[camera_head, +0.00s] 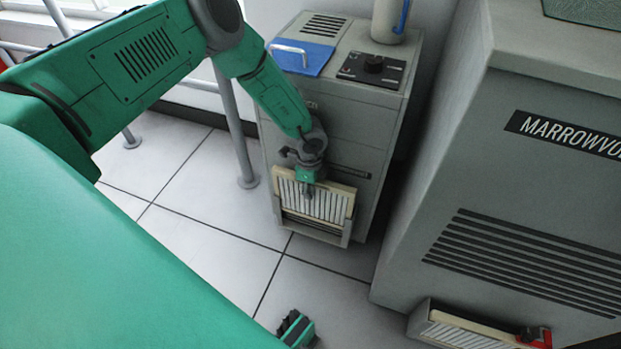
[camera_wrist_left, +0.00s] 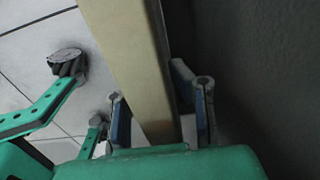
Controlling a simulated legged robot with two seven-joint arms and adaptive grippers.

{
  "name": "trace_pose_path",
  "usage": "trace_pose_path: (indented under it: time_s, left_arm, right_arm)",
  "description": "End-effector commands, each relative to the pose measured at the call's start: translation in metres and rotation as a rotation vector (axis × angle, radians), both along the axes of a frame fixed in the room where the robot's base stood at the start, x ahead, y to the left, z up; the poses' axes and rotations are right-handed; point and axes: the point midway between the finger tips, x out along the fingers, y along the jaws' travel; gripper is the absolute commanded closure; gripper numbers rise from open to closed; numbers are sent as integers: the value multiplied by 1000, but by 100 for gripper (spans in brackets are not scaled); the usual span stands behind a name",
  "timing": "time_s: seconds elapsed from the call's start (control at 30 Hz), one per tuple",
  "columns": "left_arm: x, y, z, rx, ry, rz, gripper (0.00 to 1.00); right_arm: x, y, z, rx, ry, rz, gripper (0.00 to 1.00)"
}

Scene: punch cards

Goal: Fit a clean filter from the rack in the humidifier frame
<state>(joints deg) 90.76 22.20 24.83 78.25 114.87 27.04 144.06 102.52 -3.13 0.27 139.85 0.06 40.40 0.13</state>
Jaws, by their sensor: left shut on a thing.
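A filter with white pleats and a cream rim (camera_head: 285,193) is at the front of the grey humidifier cabinet (camera_head: 330,130). My left gripper (camera_head: 309,188) is shut on its upper middle. In the left wrist view the filter (camera_wrist_left: 125,55) is a long cream bar between the blue-padded fingers of my left gripper (camera_wrist_left: 158,118). The filter's lower part overlaps the grey frame (camera_head: 345,238) low on the cabinet. I cannot tell how deep it sits there. My right gripper is not in view.
A blue lid (camera_head: 302,58) with a handle and a black control panel (camera_head: 374,70) top the cabinet. At right stands a large grey machine (camera_head: 520,190). A grey holder (camera_head: 420,318) with a pleated filter (camera_head: 462,335) and red clip (camera_head: 536,337) is at its foot. Tiled floor (camera_head: 200,240) lies open between.

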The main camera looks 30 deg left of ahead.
Motion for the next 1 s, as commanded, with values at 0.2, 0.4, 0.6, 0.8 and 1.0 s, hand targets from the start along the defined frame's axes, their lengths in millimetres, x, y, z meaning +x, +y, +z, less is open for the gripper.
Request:
trace_pose_path:
  time_s: [0.2,0.4,0.6,0.8,1.0]
  left_arm:
    - [0,0,-7,0,1,0,100]
    - [0,0,-15,0,0,0,100]
    - [0,0,-23,0,0,0,100]
    - [-1,0,-29,0,1,0,100]
    - [0,0,-29,0,0,0,100]
  right_arm:
    - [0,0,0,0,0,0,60]
    - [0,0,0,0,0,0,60]
    - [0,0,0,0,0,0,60]
    - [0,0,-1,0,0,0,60]
    - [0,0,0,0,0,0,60]
